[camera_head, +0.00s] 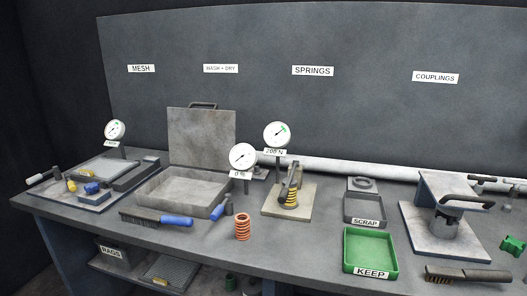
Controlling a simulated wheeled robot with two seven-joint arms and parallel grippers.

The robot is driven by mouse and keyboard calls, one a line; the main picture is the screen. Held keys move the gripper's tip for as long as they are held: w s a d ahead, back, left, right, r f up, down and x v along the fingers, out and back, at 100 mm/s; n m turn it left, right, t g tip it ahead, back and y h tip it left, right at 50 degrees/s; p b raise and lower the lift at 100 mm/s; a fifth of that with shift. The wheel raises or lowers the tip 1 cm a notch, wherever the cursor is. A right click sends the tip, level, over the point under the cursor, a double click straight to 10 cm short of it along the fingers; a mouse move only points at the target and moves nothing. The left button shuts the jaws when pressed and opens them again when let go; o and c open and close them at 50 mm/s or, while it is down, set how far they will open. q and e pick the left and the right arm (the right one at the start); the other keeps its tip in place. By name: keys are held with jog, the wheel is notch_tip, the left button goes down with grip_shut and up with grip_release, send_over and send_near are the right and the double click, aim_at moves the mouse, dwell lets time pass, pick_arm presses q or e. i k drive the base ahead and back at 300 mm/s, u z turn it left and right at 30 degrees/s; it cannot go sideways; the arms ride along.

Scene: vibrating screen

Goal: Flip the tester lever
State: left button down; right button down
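The spring tester stands on a beige base plate (277,205) on the bench, under the SPRINGS sign. A dark tilted upright piece, which may be its lever (297,175), rises from the plate; I cannot make out its exact shape. An orange coil spring (243,227) stands upright on the bench, left of the tester and nearer the front edge. Neither gripper is in view.
A grey open basin (182,206) and a blue-handled brush (176,221) lie left. A second gauge (243,157) stands near the tester. A SCRAP tray (347,210), a green KEEP tray (346,258) and a coupling fixture (475,251) are right. Bench front below the tester is clear.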

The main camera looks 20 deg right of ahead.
aim_at(289, 182)
jog(key=k, duration=0.4)
jog(key=z, duration=0.9)
jog(key=i, duration=0.6)
jog(key=u, duration=0.35)
